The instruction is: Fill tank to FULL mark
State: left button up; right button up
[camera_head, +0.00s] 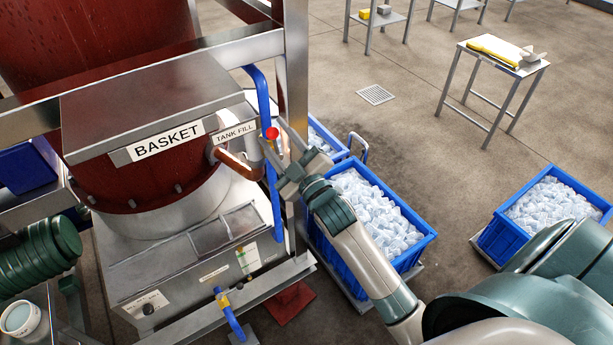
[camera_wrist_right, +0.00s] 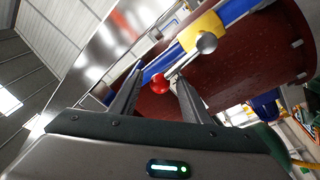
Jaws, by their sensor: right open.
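The dark red tank (camera_head: 110,180) stands at the left, on a metal base. A plate reading TANK FILL (camera_head: 234,132) is beside the BASKET sign (camera_head: 168,139). Near it is a red ball knob (camera_head: 272,133), with a copper pipe (camera_head: 238,165) and a blue pipe (camera_head: 264,97) beside it. My right gripper (camera_head: 276,145) is open at the knob. In the right wrist view the red knob (camera_wrist_right: 160,84) shows between the fingertips, on a metal lever by a yellow piece (camera_wrist_right: 203,35). I cannot tell whether the fingers touch it. No FULL mark is readable. My left gripper is out of view.
Blue crates of tube ice stand on the floor, one (camera_head: 425,240) beside my right arm and one (camera_head: 494,240) at the right. A metal frame post (camera_head: 297,70) rises close to the gripper. A small table (camera_head: 503,57) stands farther back, with open floor around it.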

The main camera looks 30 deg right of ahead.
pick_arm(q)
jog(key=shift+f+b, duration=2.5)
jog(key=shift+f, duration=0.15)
pick_arm(e)
jog(key=s+f, duration=0.3)
jog(key=s, duration=1.2)
jog(key=shift+s+d, duration=0.2)
jog(key=shift+d, duration=0.25)
